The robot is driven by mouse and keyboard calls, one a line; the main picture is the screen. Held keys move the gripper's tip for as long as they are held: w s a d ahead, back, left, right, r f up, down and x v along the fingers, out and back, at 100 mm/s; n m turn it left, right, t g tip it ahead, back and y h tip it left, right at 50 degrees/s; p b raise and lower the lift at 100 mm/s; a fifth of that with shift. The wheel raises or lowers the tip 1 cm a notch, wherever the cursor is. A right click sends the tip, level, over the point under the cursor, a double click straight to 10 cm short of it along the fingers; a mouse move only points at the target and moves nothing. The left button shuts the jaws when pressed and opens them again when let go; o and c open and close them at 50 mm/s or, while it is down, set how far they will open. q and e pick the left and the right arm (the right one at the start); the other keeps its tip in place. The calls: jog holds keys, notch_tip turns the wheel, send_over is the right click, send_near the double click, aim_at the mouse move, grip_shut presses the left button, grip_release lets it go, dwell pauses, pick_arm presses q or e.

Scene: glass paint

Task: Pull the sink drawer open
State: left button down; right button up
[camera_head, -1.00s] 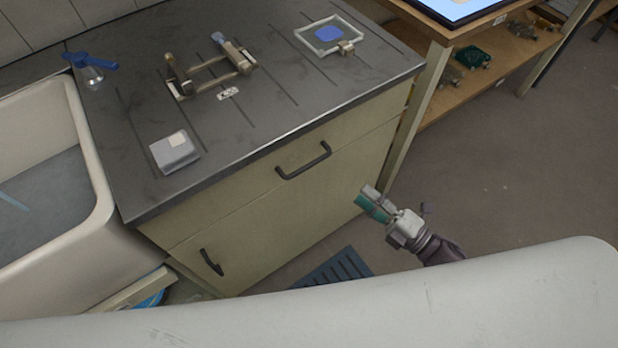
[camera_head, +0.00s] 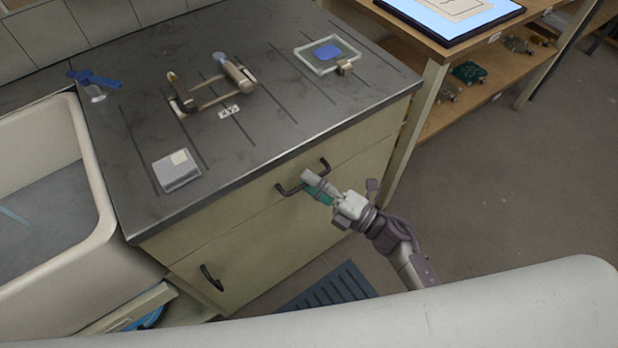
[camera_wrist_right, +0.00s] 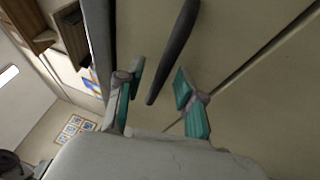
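The sink drawer (camera_head: 252,205) is the upper cream front under the dark worktop, and it looks closed. Its dark bar handle (camera_head: 287,189) runs across the front, and my right gripper covers its middle. My right gripper (camera_head: 313,186) is at the handle in the head view. In the right wrist view, its two teal-padded fingers (camera_wrist_right: 158,88) are spread apart. The handle (camera_wrist_right: 174,50) lies just ahead of and between the fingertips, with a gap visible on each side. My left gripper is not in view.
A cupboard door with its own handle (camera_head: 211,277) is below the drawer. A white sink (camera_head: 110,205) adjoins at left. A blue slatted mat (camera_head: 330,288) lies on the floor.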

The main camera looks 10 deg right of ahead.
jog(key=shift+w+a+r, duration=0.1)
jog(key=shift+w+a, duration=0.15)
jog(key=shift+a, duration=0.05)
grip_shut()
dwell(0.3)
